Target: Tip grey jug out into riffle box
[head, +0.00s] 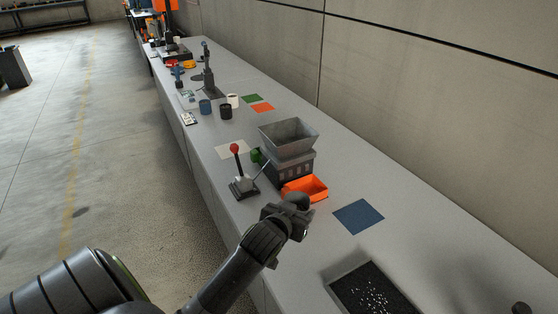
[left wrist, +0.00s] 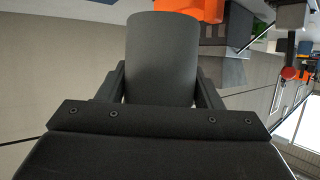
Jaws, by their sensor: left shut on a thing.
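In the left wrist view the grey jug (left wrist: 162,58) is a plain dark grey cylinder between the two fingers (left wrist: 160,92). In the head view the jug is hard to tell from the dark gripper. I cannot see its contents. The riffle box (head: 292,160), with a grey open hopper on top and a dark slotted body, stands on the bench beyond the gripper. My right gripper is not clearly seen.
An orange tray (head: 305,188) sits at the riffle box's front. A red-knobbed lever (head: 240,175) stands left of it. A blue mat (head: 358,216) lies to the right. A black tray with white bits (head: 370,290) is nearer. Mugs (head: 225,111) stand farther back.

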